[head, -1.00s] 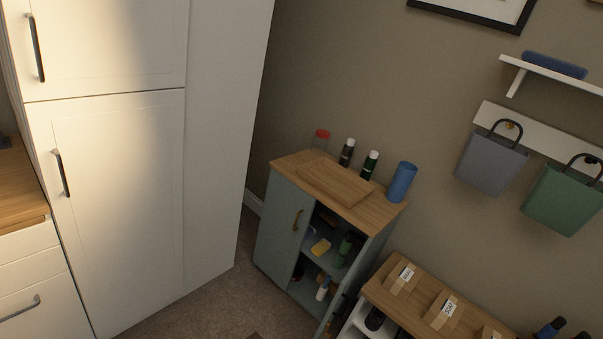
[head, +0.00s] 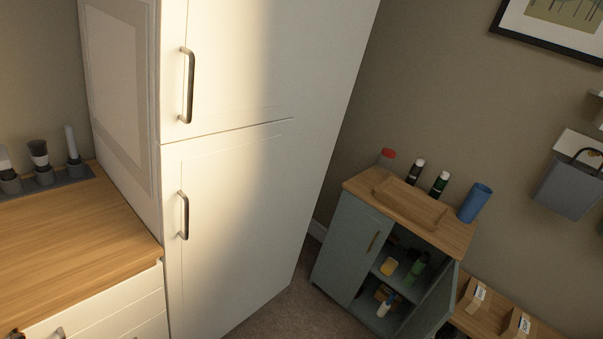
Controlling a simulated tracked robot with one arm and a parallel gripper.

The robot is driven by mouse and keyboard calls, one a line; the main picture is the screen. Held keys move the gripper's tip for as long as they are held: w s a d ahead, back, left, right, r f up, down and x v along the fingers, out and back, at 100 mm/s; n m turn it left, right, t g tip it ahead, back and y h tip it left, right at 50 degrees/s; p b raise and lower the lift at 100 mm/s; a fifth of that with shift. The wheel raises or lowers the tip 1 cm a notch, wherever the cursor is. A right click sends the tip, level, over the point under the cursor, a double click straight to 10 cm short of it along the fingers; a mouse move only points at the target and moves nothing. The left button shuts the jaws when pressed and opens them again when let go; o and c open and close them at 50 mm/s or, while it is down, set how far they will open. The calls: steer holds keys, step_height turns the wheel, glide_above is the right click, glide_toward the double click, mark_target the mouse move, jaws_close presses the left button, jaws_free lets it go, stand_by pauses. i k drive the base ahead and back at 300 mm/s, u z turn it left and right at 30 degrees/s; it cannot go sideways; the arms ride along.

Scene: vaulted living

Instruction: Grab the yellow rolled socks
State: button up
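I cannot make out any yellow rolled socks for certain. A small yellow item (head: 389,266) lies on the upper shelf inside the open grey-green cabinet (head: 350,250). It is too small to tell whether it is socks or something else. My gripper does not show in the view.
A tall white cupboard (head: 230,200) with both doors shut stands in the middle. A wooden counter (head: 80,245) with brushes in a holder (head: 45,176) is on the left. Bottles, a tray (head: 410,206) and a blue cylinder (head: 475,202) stand on the grey-green cabinet. Carpet (head: 300,305) shows between.

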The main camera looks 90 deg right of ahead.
mark_target(390, 265)
steer(key=z, duration=0.05)
steer(key=i, duration=1.9)
steer(key=z, duration=4)
steer(key=i, duration=1.7)
steer(key=u, duration=0.05)
